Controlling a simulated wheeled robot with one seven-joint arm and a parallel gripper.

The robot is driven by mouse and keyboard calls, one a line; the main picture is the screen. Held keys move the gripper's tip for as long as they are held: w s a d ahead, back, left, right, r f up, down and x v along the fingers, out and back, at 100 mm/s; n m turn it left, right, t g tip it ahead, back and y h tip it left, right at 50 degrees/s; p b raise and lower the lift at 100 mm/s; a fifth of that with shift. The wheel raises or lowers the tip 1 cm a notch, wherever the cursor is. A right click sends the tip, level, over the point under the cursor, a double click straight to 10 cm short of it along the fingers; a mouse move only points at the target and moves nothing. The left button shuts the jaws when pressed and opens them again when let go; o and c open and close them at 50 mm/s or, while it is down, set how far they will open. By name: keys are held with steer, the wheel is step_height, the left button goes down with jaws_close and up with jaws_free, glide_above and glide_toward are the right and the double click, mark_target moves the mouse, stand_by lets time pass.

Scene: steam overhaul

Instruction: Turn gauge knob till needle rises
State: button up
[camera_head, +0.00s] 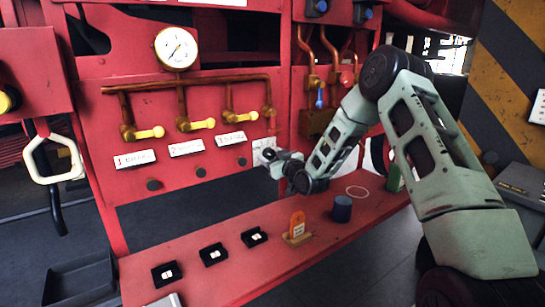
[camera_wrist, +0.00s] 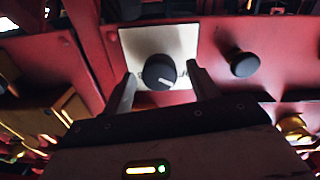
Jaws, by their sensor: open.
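The round gauge (camera_head: 176,48) has a white dial and brass rim and stands at the top of the red panel. Its thin needle lies slantwise; its reading is too small to tell. The black knob (camera_wrist: 160,72) with a white pointer mark is on a white plate (camera_wrist: 187,42) in the wrist view. My gripper (camera_wrist: 160,76) is open, with one finger on each side of the knob and visible gaps. Part of the plate (camera_head: 262,146) shows there.
Brass pipes with yellow-handled valves (camera_head: 202,124) run left of my gripper. Another black knob (camera_wrist: 243,63) is right of the plate. The red shelf (camera_head: 185,240) below holds small black boxes (camera_head: 213,254), an orange tag stand (camera_head: 297,228) and a blue cylinder (camera_head: 342,208).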

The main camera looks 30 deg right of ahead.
steer(key=c, duration=1)
steer(key=shift+m+b, duration=0.3)
steer(key=m+b, duration=0.2)
steer(key=shift+f+m, duration=0.1)
steer(key=shift+m, duration=0.3)
steer(key=m+b, duration=0.1)
steer(key=m, duration=0.3)
steer(key=shift+d+m+b, duration=0.1)
steer(key=shift+m+b, duration=0.2)
steer(key=m, duration=0.4)
steer(key=shift+b, duration=0.35)
steer(key=shift+m+y, duration=0.3)
steer(key=shift+m, duration=1.6)
